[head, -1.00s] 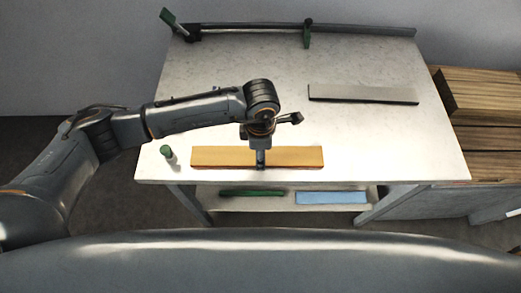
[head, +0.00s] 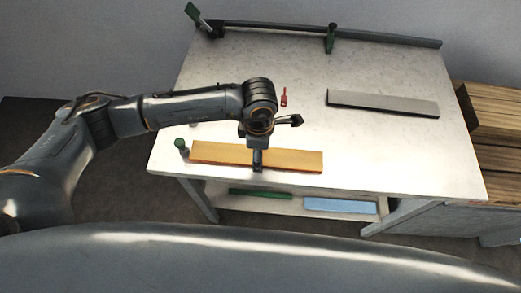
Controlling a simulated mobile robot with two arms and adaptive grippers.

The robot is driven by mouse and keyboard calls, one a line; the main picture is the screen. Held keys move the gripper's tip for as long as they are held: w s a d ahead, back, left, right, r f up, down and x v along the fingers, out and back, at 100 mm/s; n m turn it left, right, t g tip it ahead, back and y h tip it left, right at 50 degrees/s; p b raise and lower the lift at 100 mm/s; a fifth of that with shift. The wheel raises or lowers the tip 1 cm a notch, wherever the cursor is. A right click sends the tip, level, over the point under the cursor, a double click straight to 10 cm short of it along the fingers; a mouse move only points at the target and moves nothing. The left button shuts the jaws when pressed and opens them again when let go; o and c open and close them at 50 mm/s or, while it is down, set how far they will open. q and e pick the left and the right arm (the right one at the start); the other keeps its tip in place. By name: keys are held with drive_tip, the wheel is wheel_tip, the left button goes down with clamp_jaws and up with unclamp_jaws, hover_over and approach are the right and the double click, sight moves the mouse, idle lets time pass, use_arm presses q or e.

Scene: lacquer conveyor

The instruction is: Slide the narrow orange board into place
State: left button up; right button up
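The narrow orange board (head: 215,152) lies flat on the white table near its front edge, its left end close to a short green peg (head: 182,147). I cannot tell whether board and peg touch. My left gripper (head: 257,168) points down at the middle of the board's front side. Its fingers overlap the board in this view, and I cannot tell whether they grip it or only press against it. My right gripper is not in view.
A grey board (head: 383,104) lies at the right of the table (head: 400,160). A dark rail (head: 280,34) with green clamps (head: 330,38) runs along the back. A small red piece (head: 284,98) is behind my wrist. Green and blue (head: 340,206) boards lie on the lower shelf.

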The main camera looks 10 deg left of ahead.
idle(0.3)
use_arm(q)
wheel_tip(320, 180, up, 12)
idle(0.5)
